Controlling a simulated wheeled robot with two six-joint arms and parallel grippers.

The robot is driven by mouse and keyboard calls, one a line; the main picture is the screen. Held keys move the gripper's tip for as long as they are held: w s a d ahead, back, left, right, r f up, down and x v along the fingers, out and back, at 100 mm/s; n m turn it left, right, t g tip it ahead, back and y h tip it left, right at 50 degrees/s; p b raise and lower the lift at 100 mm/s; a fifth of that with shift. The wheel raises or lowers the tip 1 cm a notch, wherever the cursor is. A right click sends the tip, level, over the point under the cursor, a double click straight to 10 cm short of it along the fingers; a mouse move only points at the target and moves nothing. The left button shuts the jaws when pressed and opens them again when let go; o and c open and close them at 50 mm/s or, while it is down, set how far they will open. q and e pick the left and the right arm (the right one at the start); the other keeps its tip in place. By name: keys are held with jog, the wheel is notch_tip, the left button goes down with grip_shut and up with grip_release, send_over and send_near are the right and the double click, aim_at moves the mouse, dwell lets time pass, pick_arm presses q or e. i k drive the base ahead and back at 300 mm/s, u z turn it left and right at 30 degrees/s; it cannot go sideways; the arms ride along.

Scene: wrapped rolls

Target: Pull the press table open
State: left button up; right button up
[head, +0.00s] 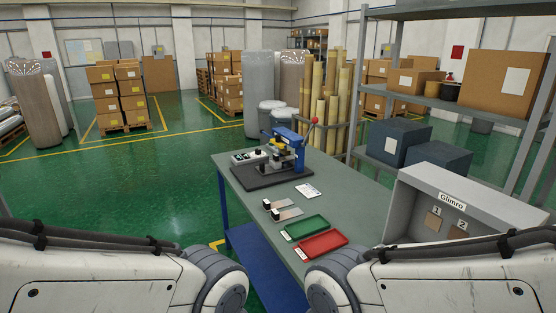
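The press (287,148) stands on a dark base plate (262,182) at the far part of the grey workbench (360,192). It has a blue body and a lever with a red knob (314,121). Nothing of mine touches the press.
A green tray (307,228) and a red tray (322,245) lie on the bench's near side. Two flat metal pieces with black ends (286,212) and a white card (308,190) lie between trays and press. A grey box labelled Glimro (412,190) stands at the right, beside shelving.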

aim_at(272, 168)
jog(key=u, duration=0.35)
jog(key=i, duration=1.15)
jog(key=u, duration=1.05)
jog(key=i, duration=1.1)
jog(key=z, duration=0.3)
jog(key=i, duration=1.1)
jog(key=z, duration=1.15)
jog(key=i, duration=0.25)
jog(key=z, duration=0.05)
